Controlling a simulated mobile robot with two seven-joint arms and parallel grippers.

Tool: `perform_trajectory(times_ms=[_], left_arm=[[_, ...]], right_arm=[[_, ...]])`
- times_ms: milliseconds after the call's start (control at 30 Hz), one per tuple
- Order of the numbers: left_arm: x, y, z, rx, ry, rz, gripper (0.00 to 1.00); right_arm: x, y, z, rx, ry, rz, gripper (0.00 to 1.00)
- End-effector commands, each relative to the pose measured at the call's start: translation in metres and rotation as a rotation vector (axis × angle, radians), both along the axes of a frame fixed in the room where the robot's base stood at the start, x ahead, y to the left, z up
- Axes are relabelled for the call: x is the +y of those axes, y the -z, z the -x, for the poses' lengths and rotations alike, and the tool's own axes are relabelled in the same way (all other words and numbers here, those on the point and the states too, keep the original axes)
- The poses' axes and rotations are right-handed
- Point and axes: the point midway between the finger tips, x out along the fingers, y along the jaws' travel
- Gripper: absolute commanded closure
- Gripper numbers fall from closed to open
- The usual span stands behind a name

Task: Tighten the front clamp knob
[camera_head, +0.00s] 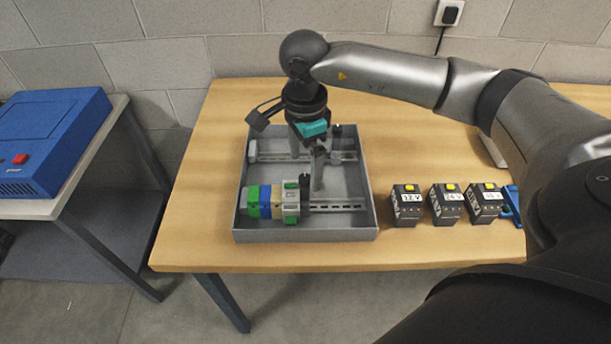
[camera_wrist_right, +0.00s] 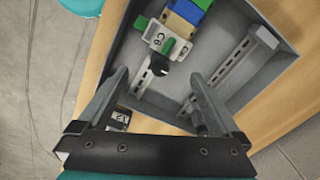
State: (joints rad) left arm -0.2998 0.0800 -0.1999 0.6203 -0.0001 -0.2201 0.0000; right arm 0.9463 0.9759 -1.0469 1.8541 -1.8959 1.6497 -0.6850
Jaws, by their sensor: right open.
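The front clamp knob (camera_head: 305,179) is small and black, beside the grey and green module at the end of the block row on the front rail (camera_head: 340,206). In the right wrist view the black knob (camera_wrist_right: 160,66) appears between and beyond the fingertips. My right gripper (camera_head: 318,172) points down over the tray, close to the knob. It also shows in the wrist view (camera_wrist_right: 160,76), with its fingers wide apart and nothing between them. I cannot tell the exact height gap to the knob. My left gripper is not in view.
A grey tray (camera_head: 305,236) holds the two rails; the rear rail (camera_head: 345,156) lies behind my gripper. Black blocks marked 12 V (camera_head: 406,205), 24 V (camera_head: 446,204) and a third (camera_head: 484,203) stand right of the tray. A blue box (camera_head: 45,135) sits on a side table.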

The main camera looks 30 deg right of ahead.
Motion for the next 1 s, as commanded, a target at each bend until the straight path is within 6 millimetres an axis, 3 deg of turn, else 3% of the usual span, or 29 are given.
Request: perform_trajectory(times_ms=[600, 867, 1000], left_arm=[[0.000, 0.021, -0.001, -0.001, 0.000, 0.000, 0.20], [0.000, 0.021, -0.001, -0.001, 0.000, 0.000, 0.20], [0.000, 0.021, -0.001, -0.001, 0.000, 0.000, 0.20]], right_arm=[[0.000, 0.025, 0.000, 0.001, 0.002, 0.000, 0.00], [0.000, 0.025, 0.000, 0.000, 0.002, 0.000, 0.00], [0.000, 0.025, 0.000, 0.000, 0.002, 0.000, 0.14]])
